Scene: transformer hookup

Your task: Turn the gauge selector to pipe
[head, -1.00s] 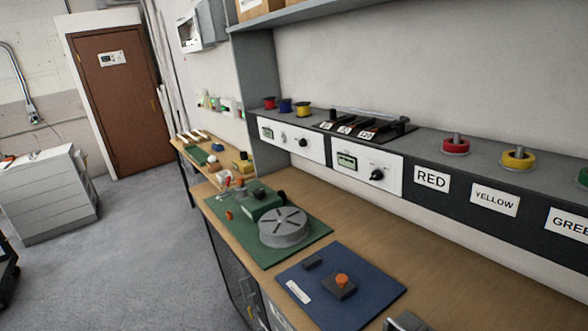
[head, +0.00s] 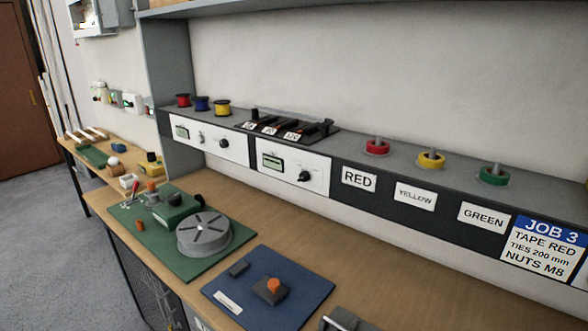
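Two white panels with small displays and black knobs are set in the dark front of the raised shelf. The left panel (head: 208,141) has a black knob (head: 224,143) and a smaller control beside its display. The right panel (head: 292,166) has a greenish display (head: 272,160) and a larger black knob (head: 304,176). Their markings are too small to read, so I cannot tell which knob is the gauge selector or where it points. My gripper is not in view.
A green mat (head: 155,238) with a grey slotted disc (head: 204,234) and a blue mat (head: 230,285) with an orange-knobbed block (head: 270,290) lie on the wooden bench. A grey object (head: 340,320) stands at the bottom edge. Red, yellow and green rolls sit on the shelf.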

